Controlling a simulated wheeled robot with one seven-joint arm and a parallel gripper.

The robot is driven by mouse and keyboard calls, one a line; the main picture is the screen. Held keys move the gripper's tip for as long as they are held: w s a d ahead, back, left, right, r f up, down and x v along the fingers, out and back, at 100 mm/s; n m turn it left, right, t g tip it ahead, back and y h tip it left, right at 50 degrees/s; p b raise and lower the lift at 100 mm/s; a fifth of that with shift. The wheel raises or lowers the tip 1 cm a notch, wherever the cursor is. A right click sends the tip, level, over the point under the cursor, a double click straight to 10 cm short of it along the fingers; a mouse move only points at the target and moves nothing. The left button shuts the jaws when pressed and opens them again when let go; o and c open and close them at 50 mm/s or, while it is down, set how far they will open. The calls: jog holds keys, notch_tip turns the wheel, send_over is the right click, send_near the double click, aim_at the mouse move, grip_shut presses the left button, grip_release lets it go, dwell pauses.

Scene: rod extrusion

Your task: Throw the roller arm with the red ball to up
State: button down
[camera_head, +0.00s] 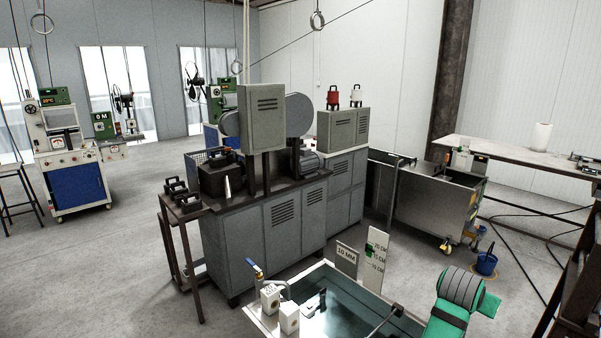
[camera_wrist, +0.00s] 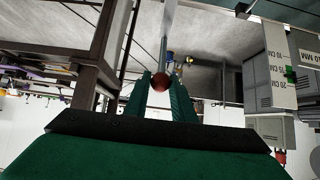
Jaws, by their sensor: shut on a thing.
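The red ball (camera_wrist: 161,92) sits between the two green fingers of my gripper (camera_wrist: 161,84) in the wrist view, and the gripper is shut on it. A pale straight bar (camera_wrist: 166,35), apparently the roller arm, runs from the ball to the top edge of the wrist picture. In the head view my green arm is at the bottom right and the ball and fingertips do not show there. I cannot tell from these views which way the roller arm is thrown.
A water-filled tank (camera_head: 262,322) stands in front, with a blue-handled valve (camera_head: 256,270) and white blocks at its left. A white centimetre board (camera_head: 376,258) and a "10 MM" sign (camera_head: 346,259) stand behind it. A grey machine cabinet (camera_head: 268,228) stands beyond; open floor lies left.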

jog(key=shift+d+r, duration=0.1)
jog(key=shift+d, duration=0.1)
jog(key=shift+w+d+r, duration=0.2)
jog(key=shift+w+d, duration=0.3)
jog(key=shift+w+d+r, duration=0.15)
jog(key=shift+w+d, duration=0.3)
jog(key=shift+d, duration=0.05)
jog(key=c, duration=1.4)
grip_release()
jog(key=v, duration=1)
jog(key=shift+s+a+r, duration=0.2)
jog(key=shift+a, duration=0.05)
jog(key=shift+w, duration=0.1)
